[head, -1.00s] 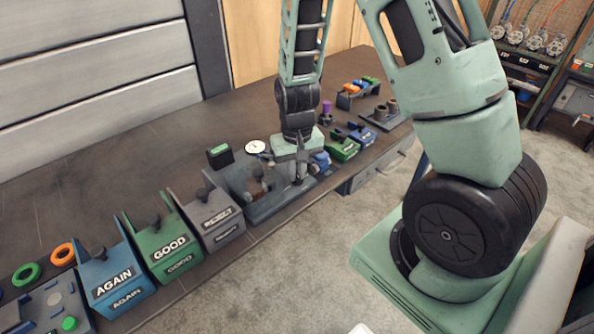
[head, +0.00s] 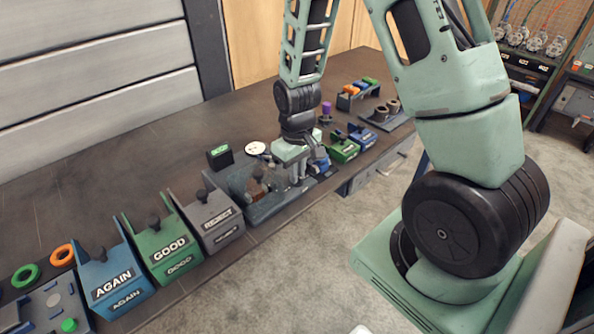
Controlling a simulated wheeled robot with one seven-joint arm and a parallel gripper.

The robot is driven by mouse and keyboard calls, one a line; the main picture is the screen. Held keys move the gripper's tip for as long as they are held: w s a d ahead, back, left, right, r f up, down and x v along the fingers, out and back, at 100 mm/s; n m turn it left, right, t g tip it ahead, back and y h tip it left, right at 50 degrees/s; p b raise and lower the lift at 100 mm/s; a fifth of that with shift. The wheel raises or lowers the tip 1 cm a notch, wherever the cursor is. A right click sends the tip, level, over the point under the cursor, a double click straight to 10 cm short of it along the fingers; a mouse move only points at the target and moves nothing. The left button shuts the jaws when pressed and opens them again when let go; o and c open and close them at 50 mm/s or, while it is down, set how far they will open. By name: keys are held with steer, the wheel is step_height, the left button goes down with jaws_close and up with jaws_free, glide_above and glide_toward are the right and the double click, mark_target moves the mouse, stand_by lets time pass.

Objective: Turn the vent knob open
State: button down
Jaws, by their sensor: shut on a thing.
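My gripper (head: 297,172) points down over the right part of a dark grey fixture (head: 262,211) on the bench. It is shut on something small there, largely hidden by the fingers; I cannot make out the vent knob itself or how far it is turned. A brownish, see-through pipe part (head: 258,189) stands on the fixture left of my gripper. A blue part (head: 321,164) sits just right of my gripper, close to the fingers. A white round dial (head: 255,148) lies behind the fixture.
Grey REJECT (head: 216,218), green GOOD (head: 172,246) and blue AGAIN (head: 115,285) bins line the front edge at left. A small black box with a green display (head: 219,156) stands behind. Green (head: 344,150) and blue (head: 364,137) bins stand at right. The bench's back left is clear.

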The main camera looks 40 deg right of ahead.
steer(key=c, duration=1.5)
jaws_free()
step_height(320, 180, up, 18)
steer(key=shift+f, duration=0.25)
steer(key=s+a+n, duration=0.2)
steer(key=s+a, duration=0.1)
steer(key=a, duration=0.4)
steer(key=s+a+n, duration=0.1)
steer(key=s+a, duration=0.2)
steer(key=a, duration=0.4)
steer(key=s+a+n, duration=0.1)
steer(key=s+a, duration=0.1)
steer(key=s, duration=0.2)
steer(key=s+a+n, duration=0.1)
steer(key=s+a, duration=0.2)
steer(key=s, duration=0.1)
steer(key=s+a+f+n, duration=0.1)
steer(key=s+a+n, duration=0.1)
steer(key=s+a, duration=0.1)
steer(key=shift+s+a+y, duration=0.2)
steer(key=shift+s+y, duration=0.1)
steer(key=shift+s, duration=0.4)
